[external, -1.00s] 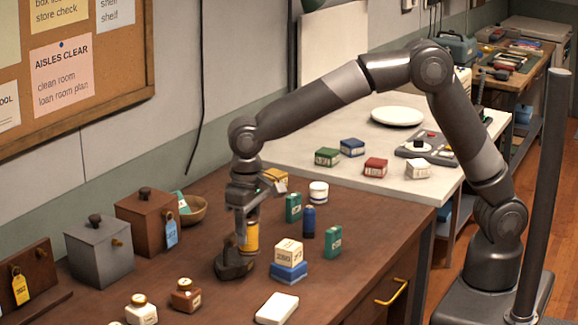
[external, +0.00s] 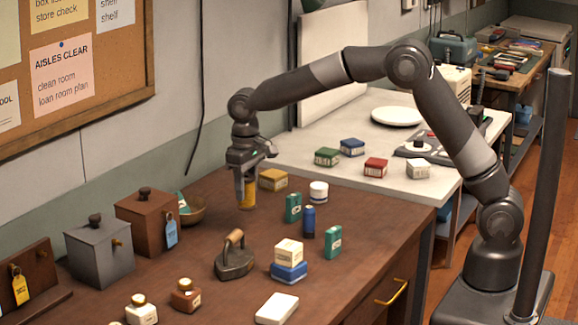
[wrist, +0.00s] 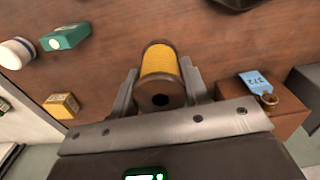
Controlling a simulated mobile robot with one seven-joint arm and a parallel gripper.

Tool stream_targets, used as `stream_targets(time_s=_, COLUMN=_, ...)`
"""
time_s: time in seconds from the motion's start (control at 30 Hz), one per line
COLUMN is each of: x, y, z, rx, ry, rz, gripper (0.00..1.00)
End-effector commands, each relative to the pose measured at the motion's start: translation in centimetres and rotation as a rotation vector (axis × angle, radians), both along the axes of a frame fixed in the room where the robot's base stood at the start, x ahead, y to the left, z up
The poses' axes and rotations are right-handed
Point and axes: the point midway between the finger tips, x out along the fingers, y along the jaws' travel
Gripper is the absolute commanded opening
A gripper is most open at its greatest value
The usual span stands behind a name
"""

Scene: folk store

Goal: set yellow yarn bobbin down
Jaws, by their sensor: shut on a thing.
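The yellow yarn bobbin (external: 247,195) is upright between the fingers of my gripper (external: 246,187), over the back part of the brown table. In the wrist view the bobbin (wrist: 160,66) shows yellow thread between brown ends, with a finger of my gripper (wrist: 160,92) on each side. My gripper is shut on it. I cannot tell whether its lower end touches the table or hangs just above it.
A flat iron (external: 235,258) stands in front of the bobbin. A yellow box (external: 273,179) is behind it to the right, and a green box (external: 293,207) is at the right. A brown box with a blue tag (external: 147,222) and a bowl (external: 194,211) are at the left. Bare tabletop surrounds the bobbin.

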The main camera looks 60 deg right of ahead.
Motion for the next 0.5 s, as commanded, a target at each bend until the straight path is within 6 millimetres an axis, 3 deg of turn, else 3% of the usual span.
stream_targets(time_s=0.03, x=1.2, y=-2.5, z=-0.5, rx=0.000, ry=0.003, rz=-0.012, gripper=0.20)
stream_targets(time_s=0.23, x=4.1, y=-10.4, z=-1.9, rx=0.002, ry=0.010, rz=-0.021, gripper=0.20)
stream_targets(time_s=0.4, x=5.2, y=-14.6, z=-2.7, rx=0.004, ry=0.012, rz=-0.023, gripper=0.20)
stream_targets(time_s=0.5, x=5.5, y=-15.8, z=-2.9, rx=0.005, ry=0.013, rz=-0.023, gripper=0.20)
